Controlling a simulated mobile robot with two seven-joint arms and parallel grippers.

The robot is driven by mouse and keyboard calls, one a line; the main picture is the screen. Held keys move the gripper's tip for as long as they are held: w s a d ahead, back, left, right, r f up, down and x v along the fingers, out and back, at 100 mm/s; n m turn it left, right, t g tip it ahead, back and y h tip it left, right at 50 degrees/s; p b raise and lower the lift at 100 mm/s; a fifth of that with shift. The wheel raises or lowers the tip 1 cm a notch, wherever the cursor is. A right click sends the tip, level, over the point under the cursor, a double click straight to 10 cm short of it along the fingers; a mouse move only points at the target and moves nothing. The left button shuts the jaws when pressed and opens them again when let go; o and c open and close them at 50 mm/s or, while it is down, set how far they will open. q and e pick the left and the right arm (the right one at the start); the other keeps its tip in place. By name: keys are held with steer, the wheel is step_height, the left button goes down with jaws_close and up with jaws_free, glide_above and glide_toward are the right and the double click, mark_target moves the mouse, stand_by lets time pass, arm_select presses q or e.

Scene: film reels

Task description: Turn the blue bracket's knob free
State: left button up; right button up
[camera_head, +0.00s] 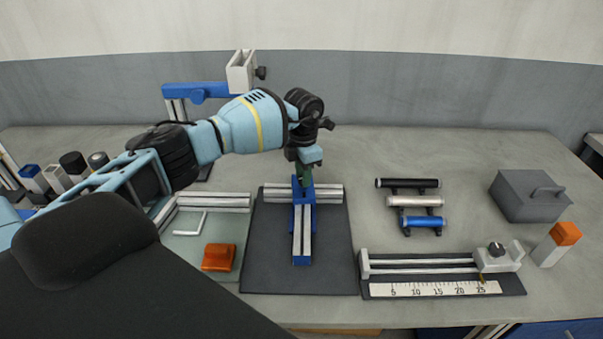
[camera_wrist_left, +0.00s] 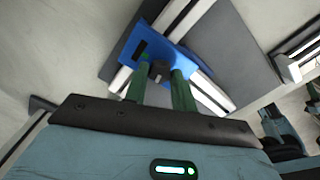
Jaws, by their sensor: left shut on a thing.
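The blue bracket (camera_head: 304,192) sits where the two silver rails meet in a T on a dark mat. In the left wrist view the bracket (camera_wrist_left: 183,52) shows as a blue plate with a dark slot. The small dark knob (camera_wrist_left: 157,72) stands on it, between the two green fingers. My left gripper (camera_head: 304,174) points down at the bracket and is shut on the knob. In the head view the gripper hides the knob. My right gripper is not in the head view; teal and dark parts at the right edge of the left wrist view look like my right arm.
The dark mat (camera_head: 266,270) lies under the rails. An orange block (camera_head: 218,257) is left of it. Black, silver and blue bars (camera_head: 422,222) lie to the right. A ruler fixture (camera_head: 432,289) stands front right, with a grey lidded box (camera_head: 530,196) behind it. A blue-armed stand (camera_head: 197,92) rises behind my left arm.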

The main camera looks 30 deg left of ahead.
arm_select(q)
steer(key=shift+r+n, duration=0.1)
steer(key=shift+n, duration=1.3)
steer(key=shift+n+p, duration=0.3)
steer(key=shift+n, duration=4.7)
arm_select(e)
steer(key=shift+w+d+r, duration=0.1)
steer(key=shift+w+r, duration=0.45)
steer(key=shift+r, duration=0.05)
arm_select(q)
steer(key=shift+n, duration=1.2)
steer(key=o, duration=1)
